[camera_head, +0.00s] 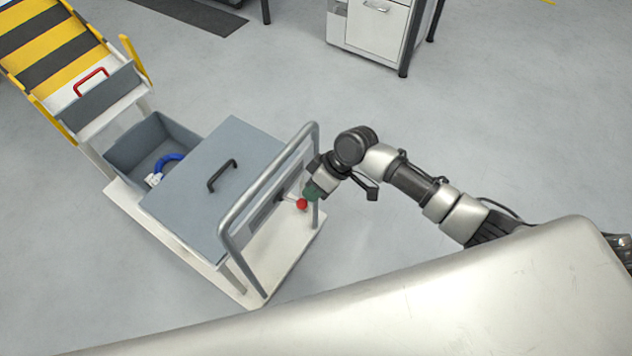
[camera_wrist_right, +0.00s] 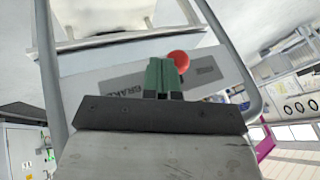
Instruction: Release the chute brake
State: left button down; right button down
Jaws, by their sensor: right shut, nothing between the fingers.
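The brake lever's red knob (camera_head: 302,204) sticks out from the end of the cart, inside the grey tube handle. In the wrist view the red knob (camera_wrist_right: 179,57) stands just right of my fingertips, in front of a grey label plate (camera_wrist_right: 208,74). The plate reads "BRAKE" on its left; the word on its right is too small to read. My right gripper (camera_head: 310,193), with green fingers, is beside the knob. The fingers (camera_wrist_right: 163,68) are shut and empty; I cannot tell whether they touch the knob. My left gripper is not in view.
The striped chute (camera_head: 45,42) with a red-handled gate (camera_head: 95,92) meets the cart at upper left. The cart has a grey lid (camera_head: 200,200) and an open bin (camera_head: 125,150) holding a blue ring (camera_head: 168,161). The tube handle (camera_head: 270,178) frames the knob. Floor right of the cart is clear.

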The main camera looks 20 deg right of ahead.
jog(key=s+m+p, duration=0.1)
jog(key=p, duration=0.1)
jog(key=s+r+m+t+p, duration=0.1)
jog(key=p, duration=0.2)
jog(key=shift+a+m, duration=0.35)
jog(key=shift+m, duration=0.05)
jog(key=shift+w+f+t, duration=0.1)
jog(key=shift+f+t, duration=0.3)
jog(key=shift+f, duration=0.15)
jog(key=shift+w, duration=0.8)
jog(key=shift+r, duration=0.1)
